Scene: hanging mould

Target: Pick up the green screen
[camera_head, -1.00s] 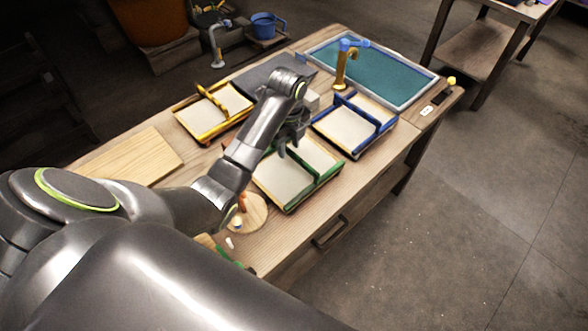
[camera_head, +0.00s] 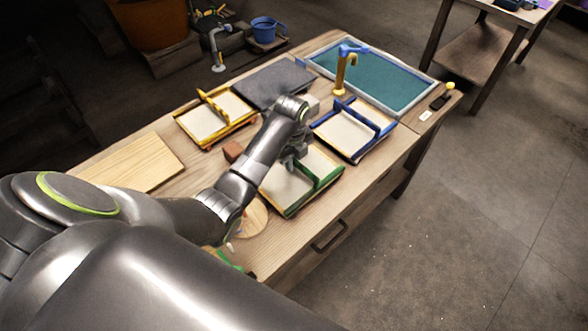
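The green screen (camera_head: 284,189), a pale panel in a green-edged frame with a raised green bar, lies on the wooden table near its front edge. My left gripper (camera_head: 292,164) is at the screen's far left part, close to the green bar. My forearm and wrist cover the screen's left and far corner. The fingers are small and dark, so their opening and any contact with the screen cannot be made out. My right gripper is not in view.
A yellow-framed screen (camera_head: 205,122) lies behind left and a blue-framed screen (camera_head: 343,132) to the right. A grey mat (camera_head: 268,84), a tap (camera_head: 341,76) and a teal basin (camera_head: 385,80) are at the back. A reddish block (camera_head: 233,151) and wooden board (camera_head: 130,164) lie left.

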